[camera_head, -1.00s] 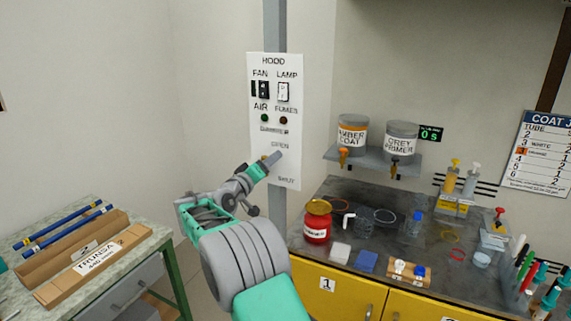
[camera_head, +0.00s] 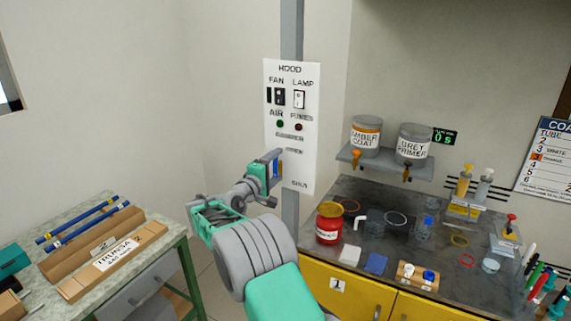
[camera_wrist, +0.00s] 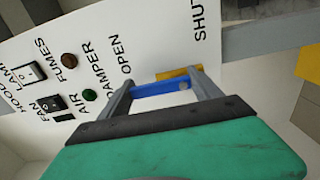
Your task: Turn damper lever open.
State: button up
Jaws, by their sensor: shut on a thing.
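The damper lever shows in the wrist view as a blue bar (camera_wrist: 160,89) between my gripper's fingers, with a yellow part (camera_wrist: 180,73) just beyond it against the panel. My gripper (camera_head: 275,164) is shut on the lever at the lower part of the white hood panel (camera_head: 291,82). The wrist view shows the two grey fingers of my gripper (camera_wrist: 164,91) on either side of the blue bar. The printed words OPEN (camera_wrist: 118,54) and SHUT (camera_wrist: 200,30) flank the lever's area. The fingers hide part of the lever, so its exact angle is unclear.
The panel is fixed on a grey post (camera_head: 292,222). A dark worktop on yellow cabinets (camera_head: 353,291) stands right of my arm, with a red jar (camera_head: 329,224) near its left edge. A bench with wooden trays (camera_head: 102,258) stands at the left.

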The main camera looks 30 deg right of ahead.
dwell(0.5)
jog(key=o, duration=2.1)
jog(key=shift+c, duration=0.2)
jog(key=shift+s+a+f, duration=0.1)
jog(key=shift+s+a, duration=0.1)
jog(key=shift+a, duration=0.2)
jog(key=b+v, duration=0.2)
jog(key=v, duration=0.5)
